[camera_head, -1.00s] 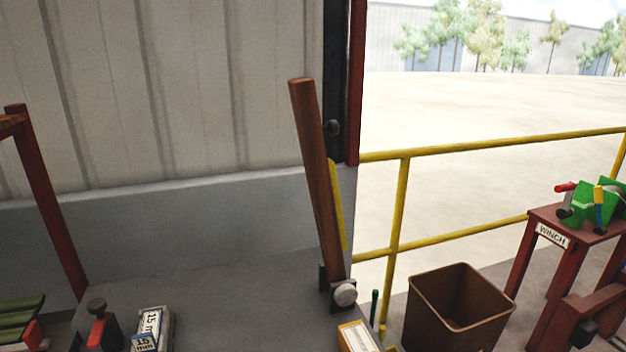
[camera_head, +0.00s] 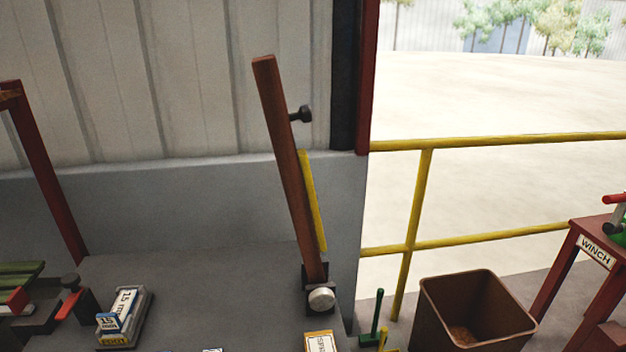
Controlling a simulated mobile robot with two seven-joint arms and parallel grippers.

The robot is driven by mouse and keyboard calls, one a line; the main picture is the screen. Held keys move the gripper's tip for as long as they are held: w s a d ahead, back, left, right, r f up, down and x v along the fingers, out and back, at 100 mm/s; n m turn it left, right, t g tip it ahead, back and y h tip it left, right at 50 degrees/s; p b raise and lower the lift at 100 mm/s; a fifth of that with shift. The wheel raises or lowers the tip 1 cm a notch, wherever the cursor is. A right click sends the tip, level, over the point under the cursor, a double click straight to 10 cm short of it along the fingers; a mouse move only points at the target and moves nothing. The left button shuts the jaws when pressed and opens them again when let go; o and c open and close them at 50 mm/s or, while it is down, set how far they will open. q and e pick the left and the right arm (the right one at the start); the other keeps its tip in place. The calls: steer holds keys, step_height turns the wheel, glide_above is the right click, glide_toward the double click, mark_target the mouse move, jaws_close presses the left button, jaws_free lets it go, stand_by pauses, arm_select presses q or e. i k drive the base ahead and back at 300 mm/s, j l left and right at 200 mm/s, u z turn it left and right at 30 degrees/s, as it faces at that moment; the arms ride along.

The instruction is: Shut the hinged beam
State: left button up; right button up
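The hinged beam (camera_head: 289,170) is a long reddish-brown bar standing nearly upright, its top tilted to the left. Its lower end sits in a dark bracket with a round grey pivot (camera_head: 321,299). A dark knob (camera_head: 301,114) sticks out to the right near its upper part. A yellow strip (camera_head: 313,201) runs along its right side. Neither of my grippers is in view.
A brown open bin (camera_head: 474,309) stands right of the pivot, with a green upright piece (camera_head: 375,316) beside it. A yellow railing (camera_head: 440,246) runs behind. The red winch table (camera_head: 594,262) is at right. Small boxes (camera_head: 125,316) lie at lower left.

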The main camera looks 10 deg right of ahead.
mark_target(293, 166)
steer(key=l+u, duration=0.25)
steer(key=l, duration=0.4)
steer(key=l+u, duration=0.3)
steer(key=l, duration=0.3)
steer(key=l+z, duration=0.2)
steer(key=l, duration=1.45)
steer(key=i+l, duration=0.15)
steer(key=l, duration=0.15)
steer(key=i+l+z, duration=0.1)
steer(key=l, duration=0.25)
steer(key=i+l, duration=0.25)
steer(key=l+z, duration=0.05)
